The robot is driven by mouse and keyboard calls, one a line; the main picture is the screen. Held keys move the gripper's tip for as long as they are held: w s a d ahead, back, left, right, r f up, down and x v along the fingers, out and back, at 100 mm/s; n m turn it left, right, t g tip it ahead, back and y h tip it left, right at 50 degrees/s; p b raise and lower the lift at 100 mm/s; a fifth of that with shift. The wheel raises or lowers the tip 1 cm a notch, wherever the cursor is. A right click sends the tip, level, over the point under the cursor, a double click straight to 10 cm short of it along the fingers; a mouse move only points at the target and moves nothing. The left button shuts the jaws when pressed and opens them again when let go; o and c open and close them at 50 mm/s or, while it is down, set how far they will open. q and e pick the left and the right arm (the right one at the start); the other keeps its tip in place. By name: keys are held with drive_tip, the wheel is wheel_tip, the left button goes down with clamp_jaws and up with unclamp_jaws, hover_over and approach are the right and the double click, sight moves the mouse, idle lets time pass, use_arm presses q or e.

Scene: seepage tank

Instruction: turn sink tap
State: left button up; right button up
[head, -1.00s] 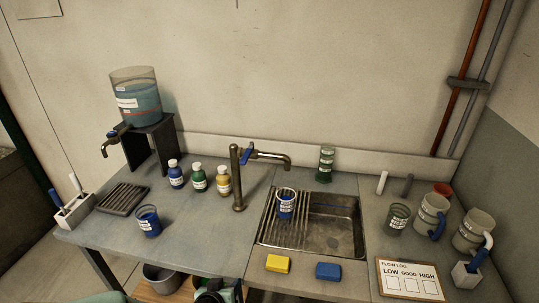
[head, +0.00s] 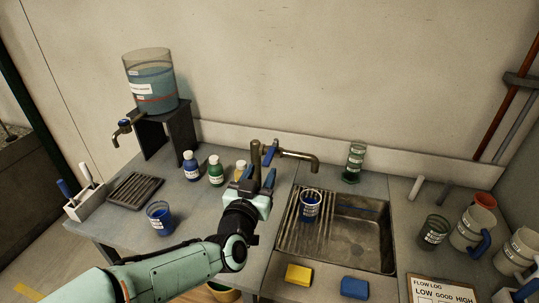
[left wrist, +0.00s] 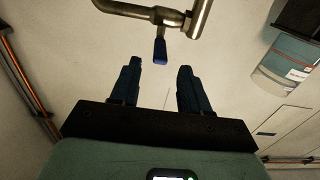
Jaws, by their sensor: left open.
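The sink tap (head: 292,154) is a brass post with a spout reaching right over the sink and a blue lever (head: 269,152) near its top. In the left wrist view the blue lever (left wrist: 160,50) hangs beyond the fingertips, roughly between them and apart from both. My left gripper (head: 258,178) is open and empty, in front of the tap's post and just below the lever in the head view. It also shows in the left wrist view (left wrist: 157,82). The lower part of the post is hidden behind the gripper. My right gripper is not in view.
A blue-filled cup (head: 310,206) stands on the ribbed side of the sink (head: 363,238). Blue, green and yellow bottles, the yellow one (head: 240,170) partly hidden, stand left of the tap. A yellow sponge (head: 299,274) and a blue sponge (head: 354,287) lie in front.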

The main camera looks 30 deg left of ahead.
sight(273, 147)
use_arm(q)
drive_tip(key=p+x, duration=0.1)
drive_tip(key=x, duration=0.6)
drive_tip(key=shift+w, duration=0.3)
clamp_jaws()
